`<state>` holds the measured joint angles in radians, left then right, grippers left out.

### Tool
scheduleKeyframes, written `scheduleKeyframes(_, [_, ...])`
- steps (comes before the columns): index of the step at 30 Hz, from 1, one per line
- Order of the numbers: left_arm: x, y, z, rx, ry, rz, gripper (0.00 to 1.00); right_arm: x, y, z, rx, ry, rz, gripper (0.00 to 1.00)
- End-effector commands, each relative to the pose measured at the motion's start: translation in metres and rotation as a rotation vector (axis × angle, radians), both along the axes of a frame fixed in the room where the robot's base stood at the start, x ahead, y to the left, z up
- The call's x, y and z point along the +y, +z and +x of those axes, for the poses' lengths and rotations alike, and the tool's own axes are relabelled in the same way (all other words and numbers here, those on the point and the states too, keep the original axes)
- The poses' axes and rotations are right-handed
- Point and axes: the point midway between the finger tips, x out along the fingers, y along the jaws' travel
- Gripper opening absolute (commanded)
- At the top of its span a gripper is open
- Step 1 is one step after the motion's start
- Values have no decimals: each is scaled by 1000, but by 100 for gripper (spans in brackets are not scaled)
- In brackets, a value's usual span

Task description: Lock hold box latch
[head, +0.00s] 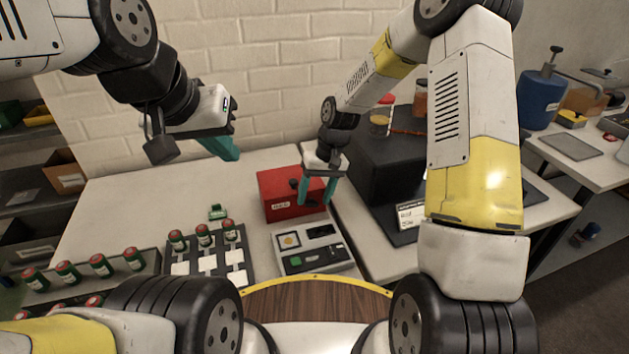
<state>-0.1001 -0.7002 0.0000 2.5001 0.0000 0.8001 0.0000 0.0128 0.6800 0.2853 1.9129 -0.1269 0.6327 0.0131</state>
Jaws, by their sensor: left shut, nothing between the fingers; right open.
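A red box (276,200) with a small white label on its front stands on the white table, right of centre. It appears closed. A small dark part shows at its upper front, beside my fingers; I cannot tell whether it is the latch or how it is set. My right gripper (317,197) reaches down over the right part of the red box, with its teal fingers apart and nothing visible between them. Whether the fingers touch the box cannot be told. My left gripper (228,153) is shut and empty, raised above the table to the left of the box.
A grey device (315,262) with a green panel stands in front of the box. A dark rack (240,270) holds several green-and-red cylinders. A small green item (217,212) lies behind the rack. A large black case (375,165) stands right of the box. The table's left part is clear.

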Motion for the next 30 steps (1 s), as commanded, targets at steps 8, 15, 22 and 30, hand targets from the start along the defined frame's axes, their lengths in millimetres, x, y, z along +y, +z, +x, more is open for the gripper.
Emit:
scheduleKeyframes(8, [0,0,0,0,0,0,0,2,-9,-1,-1,0,0,58])
scheduleKeyframes(15, [0,0,0,0,0,0,0,2,-9,-1,-1,0,0,33])
scheduleKeyframes(22, [0,0,0,0,0,0,0,2,-8,-1,-1,0,0,0])
scheduleKeyframes(30, [0,0,0,0,0,0,0,6,-9,-3,-26,7,-86,0])
